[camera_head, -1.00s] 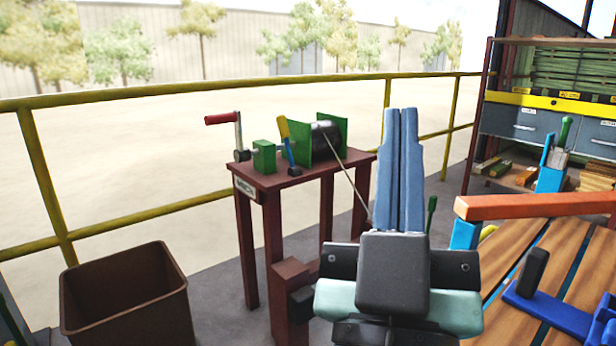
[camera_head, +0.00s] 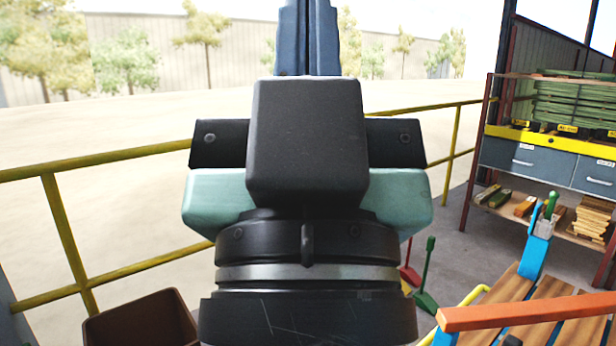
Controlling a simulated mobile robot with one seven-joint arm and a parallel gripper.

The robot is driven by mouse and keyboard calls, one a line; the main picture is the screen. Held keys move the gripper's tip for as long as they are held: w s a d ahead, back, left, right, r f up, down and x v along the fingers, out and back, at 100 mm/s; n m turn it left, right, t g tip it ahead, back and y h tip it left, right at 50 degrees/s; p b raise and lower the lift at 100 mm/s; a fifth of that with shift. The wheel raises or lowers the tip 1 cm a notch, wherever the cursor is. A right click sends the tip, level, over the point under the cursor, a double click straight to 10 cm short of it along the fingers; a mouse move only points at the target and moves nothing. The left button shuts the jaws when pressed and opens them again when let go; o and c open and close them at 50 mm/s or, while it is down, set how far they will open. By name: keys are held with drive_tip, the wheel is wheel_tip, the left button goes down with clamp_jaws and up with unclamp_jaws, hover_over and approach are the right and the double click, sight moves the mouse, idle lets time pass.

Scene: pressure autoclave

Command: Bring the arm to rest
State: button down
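My gripper (camera_head: 308,12) points up and away in the upper middle of the head view, large and close to the camera. Its two blue fingers lie side by side against each other, with nothing seen between them. The fingertips run out of the top edge of the picture. Its dark body and teal side parts fill the middle of the view, and my black wrist with a grey ring is below. The gripper touches nothing that I can see. The winch table is hidden behind my arm.
A yellow railing (camera_head: 66,225) runs behind. A brown bin (camera_head: 140,322) stands at lower left. A wooden workbench (camera_head: 545,290) with an orange bar (camera_head: 525,311) is at lower right. A shelf rack (camera_head: 545,133) stands at the right. Grey floor is open between bench and rack.

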wheel_tip(320, 180, up, 19)
drive_tip(key=p, duration=1.6)
